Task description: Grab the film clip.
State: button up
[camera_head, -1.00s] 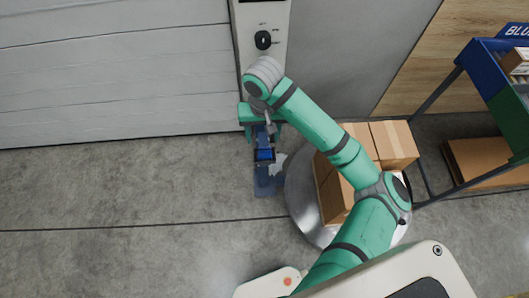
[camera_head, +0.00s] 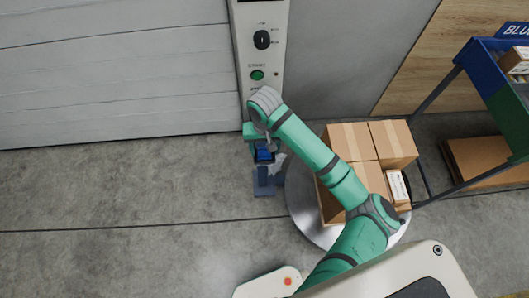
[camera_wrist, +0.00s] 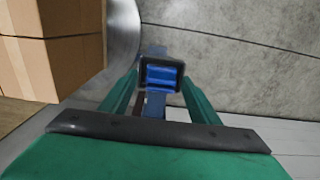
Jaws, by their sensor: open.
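What I take to be the film clip (camera_head: 264,155) is a small blue piece with a black rim, on a blue-grey stand (camera_head: 267,182) on the floor. In the wrist view the clip (camera_wrist: 161,75) sits ahead, centred between the two green fingers of my gripper (camera_wrist: 160,92). The fingers are apart, one on each side of it, with gaps showing. I cannot tell how far the fingertips reach past it. In the head view my gripper (camera_head: 258,138) is just above the clip in the picture, and its fingers are partly hidden by the wrist.
A control panel (camera_head: 262,55) with a black knob and a green button stands by the wall behind my wrist. Cardboard boxes (camera_head: 352,141) sit on a round metal turntable (camera_head: 299,208) right of the stand. A blue rack (camera_head: 490,75) is at far right. The floor left is clear.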

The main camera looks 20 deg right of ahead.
jog(key=shift+f, duration=0.35)
jog(key=shift+c, duration=0.3)
jog(key=c, duration=1.1)
jog(key=shift+w, duration=0.1)
